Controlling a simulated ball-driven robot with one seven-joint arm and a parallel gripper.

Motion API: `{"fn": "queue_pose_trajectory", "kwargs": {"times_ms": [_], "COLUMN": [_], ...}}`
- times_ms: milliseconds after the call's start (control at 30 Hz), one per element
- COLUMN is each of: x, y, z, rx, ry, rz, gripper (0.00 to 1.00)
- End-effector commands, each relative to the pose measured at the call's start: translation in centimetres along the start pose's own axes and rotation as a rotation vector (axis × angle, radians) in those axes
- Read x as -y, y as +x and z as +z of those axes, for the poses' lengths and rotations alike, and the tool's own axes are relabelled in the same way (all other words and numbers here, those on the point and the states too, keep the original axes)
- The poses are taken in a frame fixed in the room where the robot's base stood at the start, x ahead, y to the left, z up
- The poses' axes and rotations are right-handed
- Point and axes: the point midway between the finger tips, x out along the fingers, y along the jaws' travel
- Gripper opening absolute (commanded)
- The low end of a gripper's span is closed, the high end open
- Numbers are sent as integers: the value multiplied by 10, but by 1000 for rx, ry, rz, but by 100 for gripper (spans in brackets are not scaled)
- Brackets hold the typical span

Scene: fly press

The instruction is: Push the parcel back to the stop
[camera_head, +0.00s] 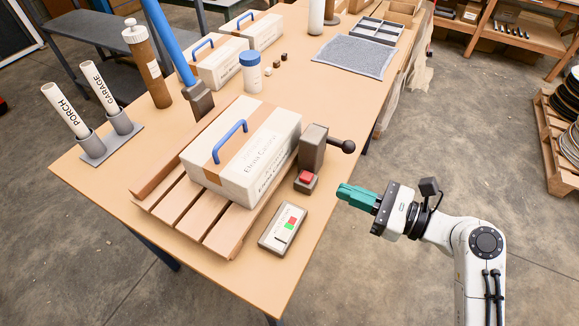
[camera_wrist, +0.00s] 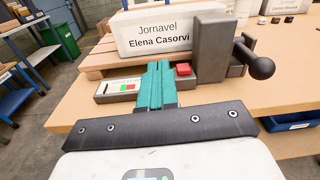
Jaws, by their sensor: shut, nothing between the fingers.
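The parcel (camera_head: 240,150) is a white box with a brown tape band and a blue handle. It lies flat on a slatted wooden pallet (camera_head: 175,203). A wooden rail (camera_head: 160,172), which looks like the stop, runs along the pallet's far-left edge; slats show between it and the parcel. My gripper (camera_head: 342,193) has teal fingers, shut and empty, off the table's right edge, apart from the parcel. In the wrist view my gripper (camera_wrist: 158,66) points toward the parcel's labelled side (camera_wrist: 160,36), which reads "Jornavel Elena Casorvi".
A grey block with a black-knobbed lever (camera_head: 313,150) and red button (camera_head: 306,177) stands beside the parcel's near-right side. A control box (camera_head: 284,228) lies in front. A blue bar with a grey end (camera_head: 198,100) rises behind. Labelled tubes (camera_head: 68,110) and white boxes (camera_head: 220,65) stand farther off.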

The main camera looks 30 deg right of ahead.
Motion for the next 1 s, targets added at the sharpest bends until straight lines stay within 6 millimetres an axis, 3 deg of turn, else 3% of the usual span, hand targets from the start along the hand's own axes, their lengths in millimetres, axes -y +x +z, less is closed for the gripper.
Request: {"fn": "queue_pose_trajectory", "kwargs": {"times_ms": [267, 800, 1000], "x": [4, 5, 5], "y": [14, 113, 134], "z": [10, 14, 14], "rx": [47, 43, 42], "ry": [73, 69, 69], "rz": [-8, -6, -9], "gripper": [0, 0, 0]}}
